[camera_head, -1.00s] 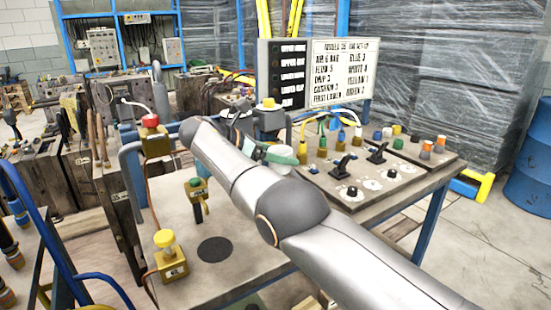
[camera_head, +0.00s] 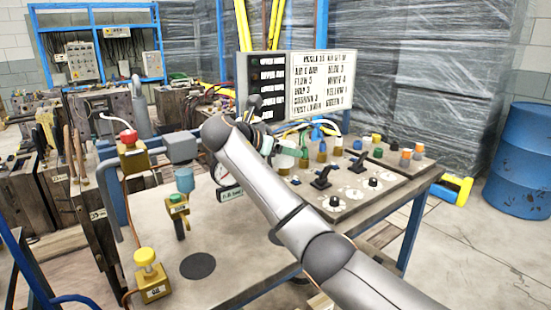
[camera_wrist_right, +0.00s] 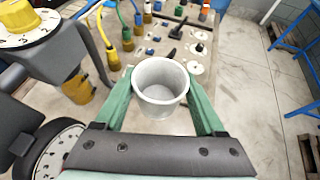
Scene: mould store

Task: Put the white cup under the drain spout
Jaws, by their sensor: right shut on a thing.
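The white cup (camera_wrist_right: 160,82) sits upright between the green fingers of my right gripper (camera_wrist_right: 160,74), seen from above in the right wrist view. The gripper is shut on it and the cup looks empty. In the head view my right wrist covers most of the gripper, and I cannot clearly make out the cup. A grey unit (camera_head: 180,148) with a blue bowl (camera_head: 184,180) stands at the bench's left side. In the wrist view a yellowish bowl (camera_wrist_right: 78,88) hangs under a grey body at the left. I cannot tell which part is the drain spout. My left gripper is not in view.
A control panel (camera_head: 350,200) with knobs and levers fills the bench's right side. A yellow button box (camera_head: 152,280), a green-topped valve (camera_head: 178,208) and a black disc (camera_head: 198,265) are at the front left. A sign board (camera_head: 318,82) stands behind. The bench front is fairly clear.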

